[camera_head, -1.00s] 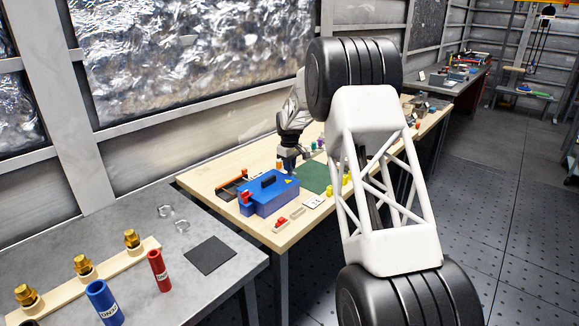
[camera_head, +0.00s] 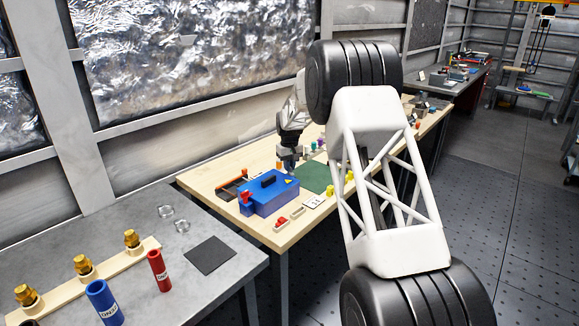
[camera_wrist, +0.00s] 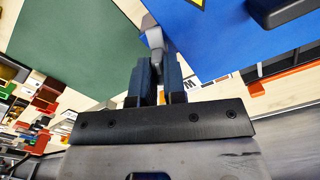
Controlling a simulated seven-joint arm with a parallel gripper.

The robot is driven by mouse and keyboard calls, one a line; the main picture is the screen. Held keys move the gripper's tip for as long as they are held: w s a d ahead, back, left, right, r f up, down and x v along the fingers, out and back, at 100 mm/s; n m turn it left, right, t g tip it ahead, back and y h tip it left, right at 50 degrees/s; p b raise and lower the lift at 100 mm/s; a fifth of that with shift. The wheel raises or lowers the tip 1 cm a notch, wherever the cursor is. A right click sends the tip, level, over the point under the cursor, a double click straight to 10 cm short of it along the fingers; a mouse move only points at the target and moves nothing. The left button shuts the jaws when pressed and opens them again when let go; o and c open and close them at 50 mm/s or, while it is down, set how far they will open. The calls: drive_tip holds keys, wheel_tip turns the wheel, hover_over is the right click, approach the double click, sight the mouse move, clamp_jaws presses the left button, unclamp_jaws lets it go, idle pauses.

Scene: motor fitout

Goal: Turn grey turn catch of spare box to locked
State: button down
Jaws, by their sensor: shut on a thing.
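The spare box (camera_head: 270,197) is blue with a dark handle on its lid, and it stands on the wooden workbench. Its blue surface fills the upper right of the wrist view (camera_wrist: 215,40). The grey turn catch (camera_wrist: 152,34) shows at the box's edge, at my fingertips. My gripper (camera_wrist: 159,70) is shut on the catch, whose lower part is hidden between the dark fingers. In the head view my gripper (camera_head: 289,165) is low at the back right of the box, and the catch is too small to make out there.
A green mat (camera_head: 314,178) lies right of the box. A red-and-white part (camera_head: 281,223) and a white card (camera_head: 313,202) lie in front. Small coloured parts stand farther back. A grey table (camera_head: 110,235) with brass fittings and tubes is at the left.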

drive_tip(key=m, duration=1.2)
drive_tip(key=shift+m, duration=0.4)
drive_tip(key=c, duration=1.2)
unclamp_jaws()
drive_tip(key=shift+r, duration=0.15)
drive_tip(key=shift+r, duration=3.75)
